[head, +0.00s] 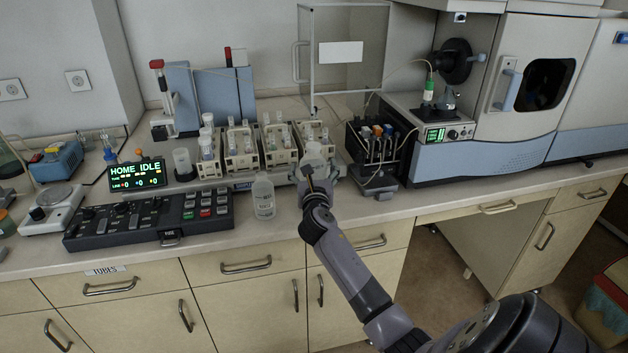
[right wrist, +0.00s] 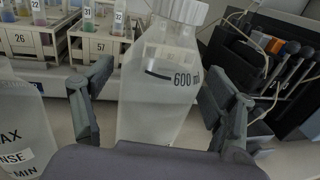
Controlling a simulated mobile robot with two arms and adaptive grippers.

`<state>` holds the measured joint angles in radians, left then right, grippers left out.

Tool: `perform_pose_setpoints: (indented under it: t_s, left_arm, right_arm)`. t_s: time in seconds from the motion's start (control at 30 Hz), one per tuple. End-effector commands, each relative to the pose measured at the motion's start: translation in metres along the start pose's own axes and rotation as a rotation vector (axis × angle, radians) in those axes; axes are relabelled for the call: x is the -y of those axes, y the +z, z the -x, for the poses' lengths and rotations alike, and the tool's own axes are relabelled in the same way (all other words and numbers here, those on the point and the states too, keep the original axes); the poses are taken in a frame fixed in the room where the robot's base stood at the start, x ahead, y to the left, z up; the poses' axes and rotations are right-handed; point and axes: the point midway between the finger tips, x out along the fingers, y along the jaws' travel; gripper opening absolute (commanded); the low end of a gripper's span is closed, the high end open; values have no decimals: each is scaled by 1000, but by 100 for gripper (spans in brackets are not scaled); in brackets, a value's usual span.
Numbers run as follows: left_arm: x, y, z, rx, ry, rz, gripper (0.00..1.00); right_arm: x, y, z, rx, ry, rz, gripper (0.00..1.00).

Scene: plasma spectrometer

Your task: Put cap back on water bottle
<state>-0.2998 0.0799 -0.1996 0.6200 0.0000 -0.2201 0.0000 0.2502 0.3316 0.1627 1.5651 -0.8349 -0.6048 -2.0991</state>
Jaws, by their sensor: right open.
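A clear bottle marked "600 ml" stands on the bench in the right wrist view (right wrist: 158,85), with a white ribbed cap (right wrist: 181,10) at its top, cut by the frame edge. In the head view this bottle (head: 314,153) is partly behind my right gripper (head: 315,182). In the right wrist view my right gripper (right wrist: 158,108) is open, one finger on each side of the bottle with gaps showing. A second clear, labelled bottle (head: 263,197) stands to the left; part of it also shows in the right wrist view (right wrist: 18,125). My left gripper is out of view.
Vial racks (head: 240,152) stand behind the bottles. A control panel (head: 150,218) lies left of the second bottle. The spectrometer (head: 490,150) fills the far right.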

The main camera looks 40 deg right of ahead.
Motion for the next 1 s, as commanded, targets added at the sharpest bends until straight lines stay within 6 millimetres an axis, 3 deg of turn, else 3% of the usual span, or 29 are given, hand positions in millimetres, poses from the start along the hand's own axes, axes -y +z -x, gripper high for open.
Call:
perform_pose_setpoints:
  t_s: [0.6, 1.0]
  left_arm:
    - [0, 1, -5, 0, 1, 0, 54]
    - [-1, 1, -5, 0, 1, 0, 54]
  right_arm:
    - [0, -2, 107, -2, 2, 1, 79]
    - [0, -1, 117, -1, 0, 1, 79]
